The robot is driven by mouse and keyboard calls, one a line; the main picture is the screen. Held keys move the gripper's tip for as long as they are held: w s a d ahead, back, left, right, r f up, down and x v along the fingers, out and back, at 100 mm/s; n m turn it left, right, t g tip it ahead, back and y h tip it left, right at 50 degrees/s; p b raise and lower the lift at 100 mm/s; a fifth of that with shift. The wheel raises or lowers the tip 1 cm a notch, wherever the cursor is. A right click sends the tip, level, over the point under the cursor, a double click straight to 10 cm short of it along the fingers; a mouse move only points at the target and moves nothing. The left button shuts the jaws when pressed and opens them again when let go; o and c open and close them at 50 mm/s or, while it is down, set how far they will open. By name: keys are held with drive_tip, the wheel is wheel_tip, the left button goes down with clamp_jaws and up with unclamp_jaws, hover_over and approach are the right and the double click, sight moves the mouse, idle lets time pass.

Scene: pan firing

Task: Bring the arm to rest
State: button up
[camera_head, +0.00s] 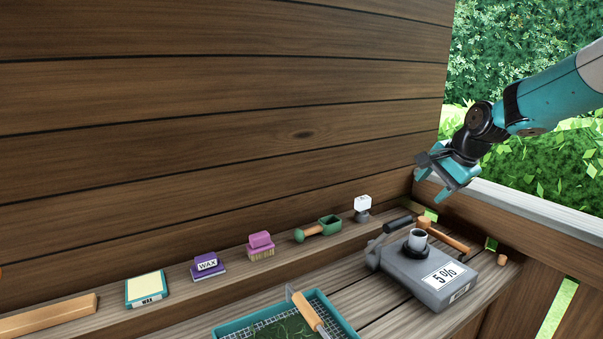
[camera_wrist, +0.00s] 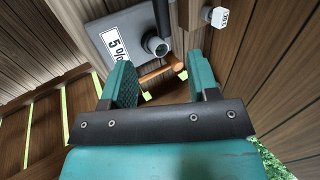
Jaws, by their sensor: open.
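My teal gripper (camera_head: 447,182) is in the air at the upper right of the head view, above the right end of the wooden bench and near the corner of wall and railing. Its two fingers also show in the wrist view (camera_wrist: 158,88), apart with nothing between them. My arm reaches in from the right edge of the head view. Below the gripper, apart from it, lies a grey box labelled 5 % (camera_head: 425,279) with a round spout; the box also shows in the wrist view (camera_wrist: 122,48).
A wooden-handled tool (camera_head: 445,237) lies behind the box. A teal mesh tray (camera_head: 340,322) with a trowel (camera_head: 308,314) stands at front. The railing (camera_head: 520,202) runs right.

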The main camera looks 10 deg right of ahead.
drive_tip(key=s+a+r+n+g+y, duration=0.25)
drive_tip(key=s+a+n, duration=0.75)
drive_tip(key=s+a, duration=0.6)
drive_tip(key=s+a+f+n+g, duration=0.1)
drive_tip(key=s+a+n, duration=0.3)
drive_tip(key=s, duration=0.5)
drive_tip(key=s+a+f+n+g, duration=0.2)
drive_tip(key=s+n, duration=0.4)
drive_tip(key=s, duration=0.3)
drive_tip(key=shift+s+a+f+h, duration=0.2)
drive_tip(key=shift+s+a+h, duration=0.15)
drive_tip(key=shift+a, duration=0.5)
drive_tip(key=shift+w+d, duration=0.1)
drive_tip(key=shift+d, duration=0.05)
